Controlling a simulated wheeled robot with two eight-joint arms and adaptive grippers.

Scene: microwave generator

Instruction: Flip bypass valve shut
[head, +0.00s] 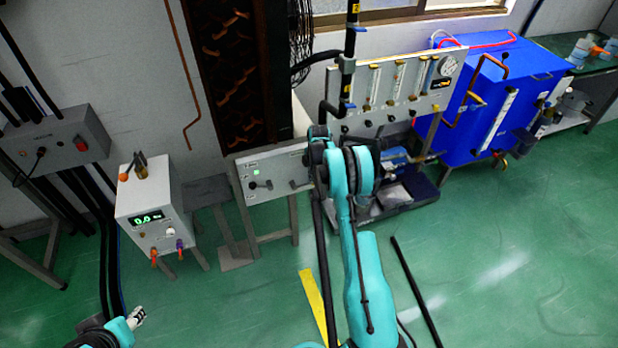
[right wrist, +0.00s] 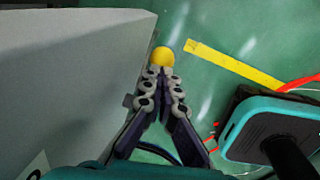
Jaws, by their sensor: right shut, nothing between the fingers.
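My right gripper (right wrist: 163,80) is shut and empty in the right wrist view. Its fingertips are at a round yellow knob (right wrist: 163,56) beside the edge of a grey box. I cannot tell for sure whether they touch it, or whether this knob is the bypass valve's handle. In the head view my right arm reaches to the right end of a grey control box (head: 272,170) with a green light, and hides the fingers and the knob. My left gripper (head: 138,317) is small at the lower left, away from everything; its jaws are unclear.
A flowmeter panel (head: 437,102) and a black pipe (head: 348,78) stand behind my right arm. A blue tank (head: 490,130) is at the right. A white meter box (head: 135,203) stands at the left. Green floor is free in front, with a yellow strip (head: 313,296).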

